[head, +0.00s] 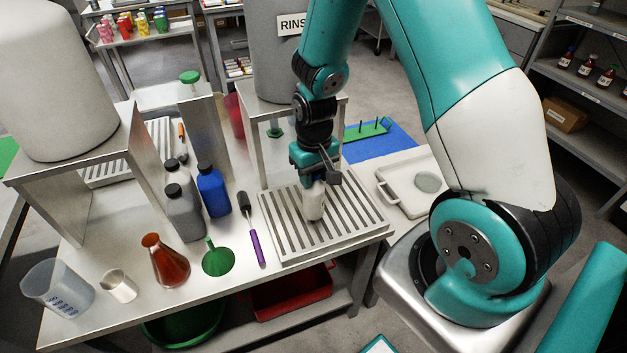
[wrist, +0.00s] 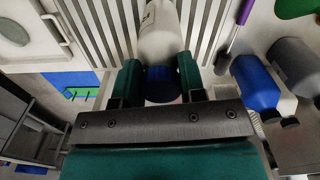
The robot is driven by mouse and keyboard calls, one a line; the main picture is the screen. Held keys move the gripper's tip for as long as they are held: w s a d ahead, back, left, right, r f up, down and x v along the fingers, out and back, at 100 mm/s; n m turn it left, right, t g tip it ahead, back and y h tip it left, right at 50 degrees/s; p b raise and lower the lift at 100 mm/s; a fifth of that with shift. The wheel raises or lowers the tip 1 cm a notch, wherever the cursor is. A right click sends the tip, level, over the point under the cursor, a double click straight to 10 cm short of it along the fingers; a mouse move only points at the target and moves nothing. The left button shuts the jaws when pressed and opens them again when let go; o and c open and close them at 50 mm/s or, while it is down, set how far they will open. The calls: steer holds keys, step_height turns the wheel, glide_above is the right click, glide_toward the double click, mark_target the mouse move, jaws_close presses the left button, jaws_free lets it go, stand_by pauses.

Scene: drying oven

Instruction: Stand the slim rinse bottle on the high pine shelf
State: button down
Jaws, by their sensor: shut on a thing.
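The slim rinse bottle is a white bottle (head: 314,204) with a dark blue cap, over the slatted metal rack (head: 362,226) at the table's right end. My gripper (head: 315,178) is shut on it from above and hides its top. In the wrist view the bottle (wrist: 160,38) lies between the two green fingers of my gripper (wrist: 160,80), its blue cap (wrist: 162,85) nearest the palm. It looks upright in the head view. I cannot tell whether its base touches the slats. No pine shelf can be made out in either view.
A blue bottle (head: 213,192), grey bottles (head: 185,214), a purple-handled tool (head: 256,245), a green funnel (head: 217,262) and a red-brown flask (head: 166,265) stand or lie left of the rack. A metal stand with a large RINSE container (head: 275,60) rises behind. A white tray (head: 395,203) lies right.

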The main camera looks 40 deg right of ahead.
steer(key=shift+f, duration=1)
steer(key=shift+f, duration=0.15)
steer(key=c, duration=0.7)
jaws_free()
